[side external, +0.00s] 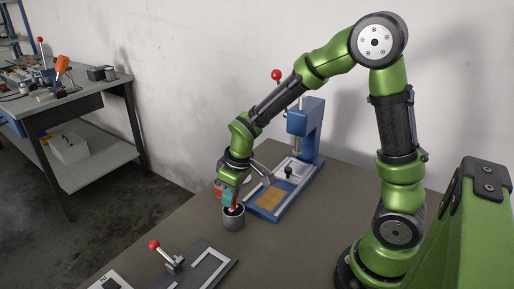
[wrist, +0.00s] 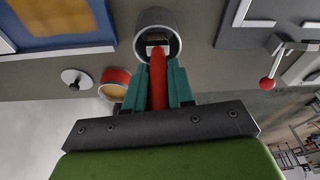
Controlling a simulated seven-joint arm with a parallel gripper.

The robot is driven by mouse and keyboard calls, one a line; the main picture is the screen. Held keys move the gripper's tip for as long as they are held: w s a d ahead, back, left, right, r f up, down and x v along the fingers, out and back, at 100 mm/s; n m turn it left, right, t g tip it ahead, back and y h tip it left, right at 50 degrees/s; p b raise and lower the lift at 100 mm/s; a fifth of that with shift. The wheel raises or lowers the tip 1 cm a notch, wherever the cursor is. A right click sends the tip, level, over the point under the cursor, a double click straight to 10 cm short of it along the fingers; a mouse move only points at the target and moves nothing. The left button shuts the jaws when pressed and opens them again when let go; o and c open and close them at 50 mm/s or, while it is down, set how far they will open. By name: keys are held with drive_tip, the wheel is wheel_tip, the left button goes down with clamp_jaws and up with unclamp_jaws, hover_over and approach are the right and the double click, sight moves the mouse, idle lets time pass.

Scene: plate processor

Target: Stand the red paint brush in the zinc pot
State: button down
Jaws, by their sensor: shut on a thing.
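The zinc pot (side external: 233,222) is a grey cylinder standing on the brown table, and its round rim (wrist: 177,35) shows at the top of the wrist view. My gripper (side external: 230,198), with teal fingers (wrist: 158,88), is shut on the red paint brush (wrist: 157,78) right above the pot. The brush handle runs between the fingers toward the pot mouth, and its far end lies within the rim in the wrist view. In the side view only a little red of the brush (side external: 236,207) shows at the mouth. How deep it reaches is hidden.
A red-rimmed tin (wrist: 115,82) stands close beside the pot. A blue press (side external: 308,130) with an orange-brown plate (side external: 269,199) is behind it to the right. A dark fixture with a red-knobbed lever (side external: 154,244) lies in front. The table to the right is clear.

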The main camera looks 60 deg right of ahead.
drive_tip(key=c, duration=0.9)
unclamp_jaws()
drive_tip(key=v, duration=1.7)
drive_tip(key=shift+f, duration=0.1)
drive_tip(key=s+m+t, duration=0.1)
drive_tip(key=s+m, duration=0.1)
drive_tip(key=s, duration=0.1)
drive_tip(key=s+a+m+t+y, duration=0.1)
drive_tip(key=s+m+t, duration=0.1)
drive_tip(key=s, duration=0.2)
drive_tip(key=s+a+m+t, duration=0.1)
drive_tip(key=s, duration=0.2)
drive_tip(key=shift+s+a+m+t+y, duration=0.15)
drive_tip(key=shift+m+t+y, duration=0.15)
drive_tip(key=shift+m, duration=0.1)
